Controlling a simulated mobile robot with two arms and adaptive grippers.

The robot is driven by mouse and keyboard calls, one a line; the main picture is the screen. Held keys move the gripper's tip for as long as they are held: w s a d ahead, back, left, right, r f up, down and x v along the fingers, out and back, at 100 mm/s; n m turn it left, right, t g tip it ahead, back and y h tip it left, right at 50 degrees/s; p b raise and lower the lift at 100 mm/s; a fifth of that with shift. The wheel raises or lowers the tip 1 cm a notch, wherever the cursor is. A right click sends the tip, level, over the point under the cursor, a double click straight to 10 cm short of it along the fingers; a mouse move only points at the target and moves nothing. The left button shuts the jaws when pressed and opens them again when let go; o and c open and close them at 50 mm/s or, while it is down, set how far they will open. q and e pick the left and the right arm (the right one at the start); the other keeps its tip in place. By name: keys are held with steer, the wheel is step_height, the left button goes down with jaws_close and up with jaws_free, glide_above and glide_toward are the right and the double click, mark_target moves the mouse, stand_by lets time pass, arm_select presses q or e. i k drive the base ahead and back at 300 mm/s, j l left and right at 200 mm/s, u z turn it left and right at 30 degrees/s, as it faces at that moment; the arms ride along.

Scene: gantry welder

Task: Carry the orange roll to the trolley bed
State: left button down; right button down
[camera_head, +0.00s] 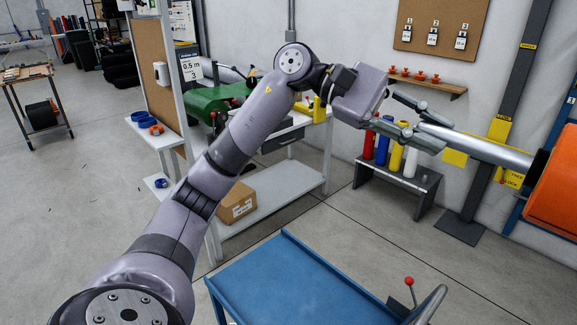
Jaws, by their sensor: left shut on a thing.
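The orange roll (556,188) is at the right edge, partly cut off by the frame. A silver bar (480,148) sticks out of its left side. My left gripper (412,119) is shut on the left end of this bar, with a finger above and one below. The bar and roll are up in the air, right of and higher than the trolley. The blue trolley bed (300,280) is at the bottom centre, empty where it shows; its near part is cut off. My right gripper is not in view.
A lever with a red knob (408,281) and a grey handle (432,304) stand at the trolley's right. A grey rack (400,176) with coloured rolls stands by the wall. A white workbench (270,190) and a cardboard box (238,202) are behind my arm.

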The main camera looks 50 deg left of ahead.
mark_target(298, 302)
steer(key=k+j, duration=0.1)
steer(key=j, duration=0.5)
steer(key=k+j, duration=0.1)
steer(key=j, duration=0.5)
steer(key=i+j, duration=0.1)
steer(key=j, duration=1.8)
steer(key=i, duration=0.05)
